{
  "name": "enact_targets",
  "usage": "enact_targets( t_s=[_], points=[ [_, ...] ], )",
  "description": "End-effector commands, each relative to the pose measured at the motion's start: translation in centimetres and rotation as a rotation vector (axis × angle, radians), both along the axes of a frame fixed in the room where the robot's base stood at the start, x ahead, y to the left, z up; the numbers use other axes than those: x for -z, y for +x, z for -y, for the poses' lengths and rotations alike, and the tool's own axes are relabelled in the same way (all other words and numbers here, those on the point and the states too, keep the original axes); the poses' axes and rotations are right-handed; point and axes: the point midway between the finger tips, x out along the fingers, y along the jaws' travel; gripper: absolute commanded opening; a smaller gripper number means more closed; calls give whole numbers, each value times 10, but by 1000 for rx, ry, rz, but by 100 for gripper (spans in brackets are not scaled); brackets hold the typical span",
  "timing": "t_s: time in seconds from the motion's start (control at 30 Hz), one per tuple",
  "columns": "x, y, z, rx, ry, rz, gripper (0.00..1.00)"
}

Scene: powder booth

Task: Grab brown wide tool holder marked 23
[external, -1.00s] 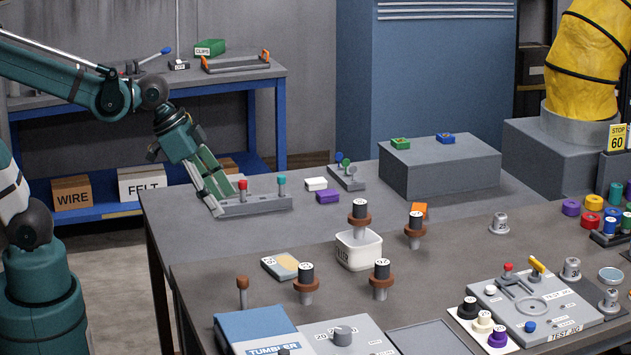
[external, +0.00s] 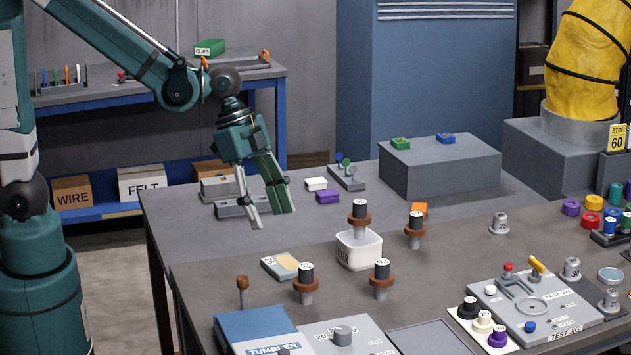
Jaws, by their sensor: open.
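Several tool holders with black tops, wide brown collars and grey stems are in the external view. One (external: 306,284) stands at the front left of the near bench and another (external: 381,279) to its right. A third (external: 415,230) stands farther back, and a fourth (external: 359,218) rises at the white tub; I cannot tell whether it is in it or behind it. Their top caps carry marks too small to read surely, so I cannot tell which is 23. My gripper (external: 272,217) is open and empty, pointing down, left of and apart from the holders.
The white tub (external: 358,251) stands mid-bench. A grey block (external: 440,170) is at the back.

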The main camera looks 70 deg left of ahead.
Motion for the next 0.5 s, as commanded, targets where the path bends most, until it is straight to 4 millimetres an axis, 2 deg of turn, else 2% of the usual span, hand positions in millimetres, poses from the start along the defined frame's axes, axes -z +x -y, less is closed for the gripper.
enact_targets(
  t_s=[0.5],
  points=[
    [18, 30, 71, 316, -6, -29, 50]
  ],
)
